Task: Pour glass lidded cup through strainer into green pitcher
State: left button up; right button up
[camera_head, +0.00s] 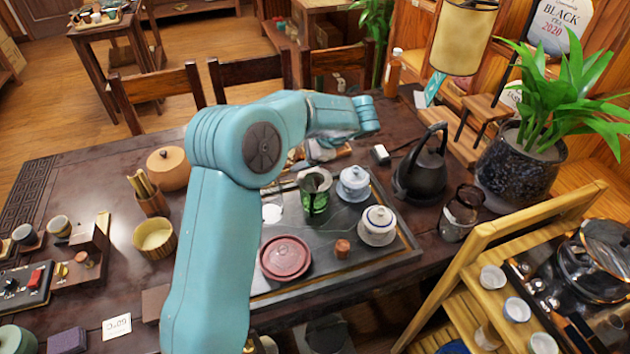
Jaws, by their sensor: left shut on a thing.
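The green pitcher (318,203) stands upright on the dark tea tray (330,283). What looks like the strainer (313,180) sits at its mouth, with a thin handle running left. My left arm arches over from the lower left, and its gripper (322,151) is just behind and above the pitcher. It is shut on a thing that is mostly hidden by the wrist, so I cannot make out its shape. I see no clear glass lidded cup on the tray. My right gripper is not in view.
Two lidded white-and-blue cups (379,221) (354,180) and a red clay dish (285,257) stand on the tray. A black kettle (421,176) and a glass vessel (458,218) stand right of it. A wooden rack (480,240) fills the lower right.

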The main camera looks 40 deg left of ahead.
pick_arm(q)
jog(key=shift+s+d+r+b, duration=0.1)
jog(key=shift+s+b, duration=0.1)
jog(key=shift+b, duration=0.1)
jog(key=shift+w+d+y, duration=0.1)
jog(key=shift+y, duration=0.2)
jog(key=shift+r+b, duration=0.1)
jog(key=shift+b, duration=0.25)
jog(key=shift+d+y, duration=0.1)
jog(key=shift+y, duration=0.2)
jog(key=shift+d+b, duration=0.1)
jog(key=shift+b, duration=0.3)
jog(key=shift+d+r+y+b, duration=0.1)
jog(key=shift+r+y+b, duration=0.05)
jog(key=shift+y+b, duration=0.35)
jog(key=shift+r+y, duration=0.25)
jog(key=shift+y, duration=0.05)
jog(key=shift+d+r+b, duration=0.1)
jog(key=shift+r+b, duration=0.05)
jog(key=shift+b, duration=0.25)
